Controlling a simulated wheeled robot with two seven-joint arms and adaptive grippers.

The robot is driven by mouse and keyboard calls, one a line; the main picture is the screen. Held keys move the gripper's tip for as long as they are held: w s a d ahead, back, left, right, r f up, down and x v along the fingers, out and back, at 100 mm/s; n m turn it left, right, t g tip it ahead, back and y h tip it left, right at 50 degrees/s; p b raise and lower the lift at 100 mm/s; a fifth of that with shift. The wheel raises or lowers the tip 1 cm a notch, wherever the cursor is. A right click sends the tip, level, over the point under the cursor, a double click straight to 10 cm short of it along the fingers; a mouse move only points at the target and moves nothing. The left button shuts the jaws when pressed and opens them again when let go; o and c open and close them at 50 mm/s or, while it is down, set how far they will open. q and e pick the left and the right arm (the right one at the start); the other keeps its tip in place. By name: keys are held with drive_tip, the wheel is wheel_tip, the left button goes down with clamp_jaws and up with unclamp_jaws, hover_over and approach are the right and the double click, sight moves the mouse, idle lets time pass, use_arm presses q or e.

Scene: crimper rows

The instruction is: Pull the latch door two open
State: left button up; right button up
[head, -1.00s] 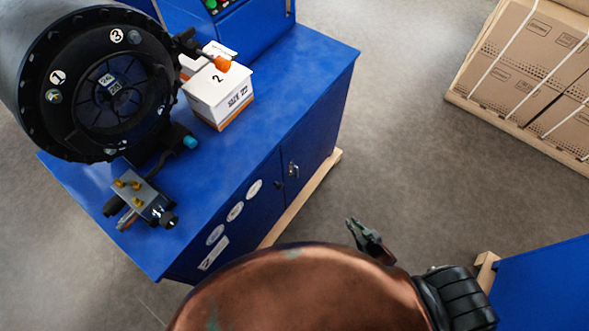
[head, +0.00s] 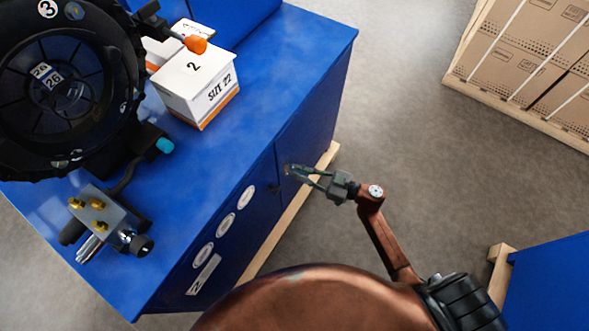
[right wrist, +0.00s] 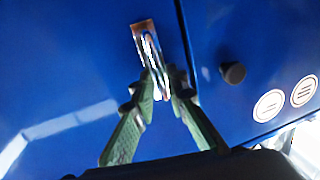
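The blue cabinet door (head: 307,130) with a small metal latch handle is in the front of the blue bench, closed flush. The latch handle (right wrist: 149,45) shows upright on its plate in the right wrist view. My right gripper (head: 289,171) is at the latch. In the right wrist view its two green fingers (right wrist: 160,82) stand apart on either side of the handle's lower end; whether they touch it is unclear. My left gripper is out of view.
A black knob (right wrist: 233,72) sits on the neighbouring panel. Round white labels (head: 225,225) mark the bench front. A crimping machine (head: 60,85) and a white box (head: 195,80) stand on top. Strapped cartons (head: 530,60) and another blue bench (head: 550,285) are at right.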

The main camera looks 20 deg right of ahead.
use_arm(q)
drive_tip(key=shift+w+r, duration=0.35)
use_arm(e)
drive_tip(key=shift+x, duration=0.8)
drive_tip(key=shift+c, duration=0.6)
clamp_jaws()
drive_tip(key=shift+d, duration=0.1)
drive_tip(key=shift+d, duration=0.1)
